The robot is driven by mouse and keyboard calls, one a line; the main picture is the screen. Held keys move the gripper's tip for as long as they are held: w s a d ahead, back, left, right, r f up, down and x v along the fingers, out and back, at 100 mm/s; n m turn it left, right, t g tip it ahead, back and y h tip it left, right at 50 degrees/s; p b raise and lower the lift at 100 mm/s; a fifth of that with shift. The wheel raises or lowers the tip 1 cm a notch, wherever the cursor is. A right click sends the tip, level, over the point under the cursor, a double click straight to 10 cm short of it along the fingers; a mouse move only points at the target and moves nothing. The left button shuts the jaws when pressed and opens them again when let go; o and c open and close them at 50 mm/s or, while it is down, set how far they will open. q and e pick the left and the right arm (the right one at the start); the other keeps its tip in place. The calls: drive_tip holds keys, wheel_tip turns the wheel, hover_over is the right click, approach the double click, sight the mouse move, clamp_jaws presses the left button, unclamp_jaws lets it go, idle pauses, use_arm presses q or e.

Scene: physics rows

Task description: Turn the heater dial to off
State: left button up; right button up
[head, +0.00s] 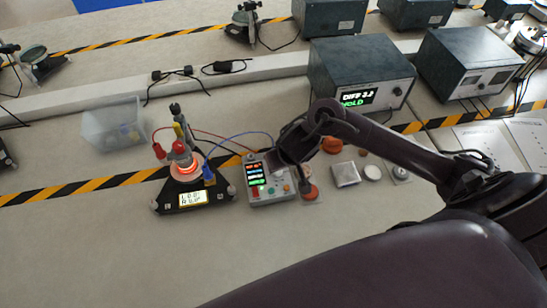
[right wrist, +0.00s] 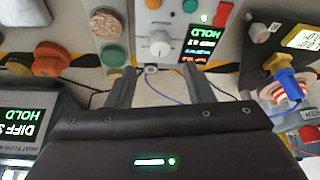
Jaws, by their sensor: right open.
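The heater control box (head: 262,194) is a light grey unit with a lit readout and coloured buttons, right of the heater (head: 186,170), whose ring glows orange. The dial's setting is too small to read.
A clear bin (head: 112,126) stands at the left. Red and blue wires run from the heater toward the box. Right of the box are an orange knob (head: 332,145), a metal block (head: 346,174) and small discs. A meter (head: 358,75) stands behind.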

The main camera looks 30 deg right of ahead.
drive_tip(key=x, duration=0.1)
drive_tip(key=b+x, duration=0.1)
drive_tip(key=x, duration=0.2)
drive_tip(key=shift+s+f+b, duration=0.2)
drive_tip(key=shift+f+b, duration=0.05)
drive_tip(key=shift+b, duration=0.05)
drive_tip(key=shift+x, duration=1)
drive_tip(key=shift+w+f, duration=0.15)
drive_tip(key=shift+w, duration=0.15)
drive_tip(key=c, duration=1)
use_arm(q)
drive_tip(key=shift+s+f, duration=1.05)
drive_tip(key=shift+f, duration=0.2)
